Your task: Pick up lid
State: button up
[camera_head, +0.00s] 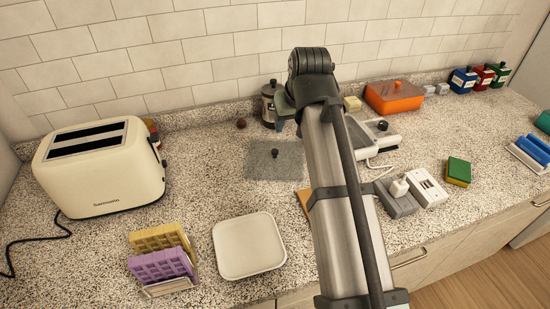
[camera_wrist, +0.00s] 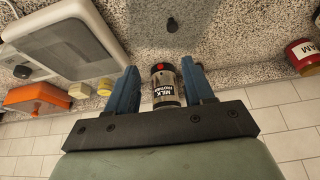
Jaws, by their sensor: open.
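A flat, grey, see-through square lid (camera_head: 262,168) with a small black knob lies on the speckled counter, left of my arm in the head view. In the wrist view its grey sheet (camera_wrist: 198,14) and dark knob show at the top, beyond my fingertips. My gripper (camera_wrist: 160,72) is open, with a blue finger on each side and nothing held. A dark and silver milk frother canister (camera_wrist: 166,88) shows between the fingers; contact cannot be told. In the head view the canister (camera_head: 268,104) stands near the wall, and my arm mostly hides the gripper.
A cream toaster (camera_head: 100,165) stands left, with a white square plate (camera_head: 248,246) and coloured racks (camera_head: 160,262) in front. An orange box (camera_head: 394,98) and a grey-white appliance (camera_head: 408,128) are right of my arm.

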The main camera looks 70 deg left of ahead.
jog(key=s, duration=0.3)
send_over(275, 151)
jog(key=d, duration=0.3)
jog(key=shift+n, duration=0.3)
jog(key=f, duration=0.7)
jog(key=shift+s+a+f, duration=0.25)
jog(key=shift+f, duration=0.05)
jog(key=shift+w+x, duration=0.15)
jog(key=shift+x, duration=1.2)
jog(key=shift+w+x, duration=0.15)
jog(key=shift+x, duration=1.15)
jog(key=shift+c, duration=0.4)
grip_shut()
